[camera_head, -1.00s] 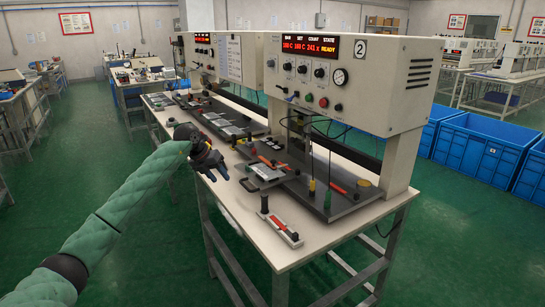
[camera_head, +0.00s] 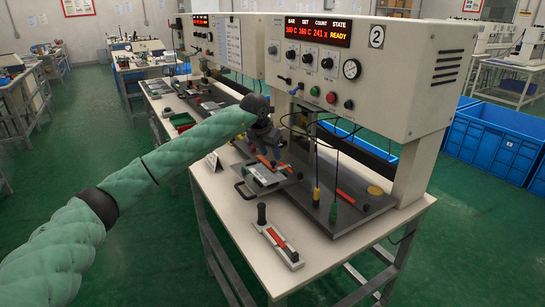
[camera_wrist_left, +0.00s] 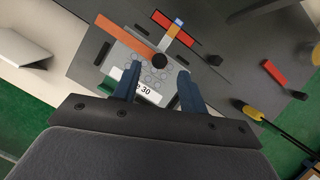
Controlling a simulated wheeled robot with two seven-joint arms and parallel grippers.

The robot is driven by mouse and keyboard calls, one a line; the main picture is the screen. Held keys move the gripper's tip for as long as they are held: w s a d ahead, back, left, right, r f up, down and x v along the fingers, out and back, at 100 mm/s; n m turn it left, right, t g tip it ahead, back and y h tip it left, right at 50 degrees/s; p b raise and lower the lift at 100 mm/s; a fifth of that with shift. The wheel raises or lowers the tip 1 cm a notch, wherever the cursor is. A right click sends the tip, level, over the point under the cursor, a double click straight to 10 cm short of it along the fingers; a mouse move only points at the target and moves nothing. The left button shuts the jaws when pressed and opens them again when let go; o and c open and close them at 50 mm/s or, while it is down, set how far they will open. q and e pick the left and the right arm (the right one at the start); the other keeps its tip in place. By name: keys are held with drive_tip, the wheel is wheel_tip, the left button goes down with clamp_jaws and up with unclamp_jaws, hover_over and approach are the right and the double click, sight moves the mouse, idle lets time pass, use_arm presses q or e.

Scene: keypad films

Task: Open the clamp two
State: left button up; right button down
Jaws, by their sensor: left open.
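My left gripper (camera_head: 268,158) reaches in on a green-sleeved arm and hangs above the fixture at the station marked 2 (camera_head: 376,36). In the left wrist view its two dark blue fingers (camera_wrist_left: 158,88) are apart and empty. Between and beyond them lies a light grey keypad plate (camera_wrist_left: 135,68) with a label whose visible part reads "30". A clamp with a red-orange bar (camera_wrist_left: 175,28) and a black round knob (camera_wrist_left: 158,60) sits at the plate's far edge, apart from the fingertips as far as I can tell. The gripper partly hides this clamp in the head view. My right gripper is not in view.
A red lever (camera_head: 345,197) and hanging cables stand right on the dark base plate (camera_head: 325,222). A red-striped tool (camera_head: 278,243) lies on the white table's front (camera_head: 232,207). The cream machine housing (camera_head: 400,75) overhangs the fixture. Blue bins (camera_head: 490,140) stand at right.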

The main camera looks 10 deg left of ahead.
sight(272, 162)
use_arm(q)
drive_tip(key=shift+x, duration=1.9)
drive_tip(key=shift+c, duration=0.2)
clamp_jaws()
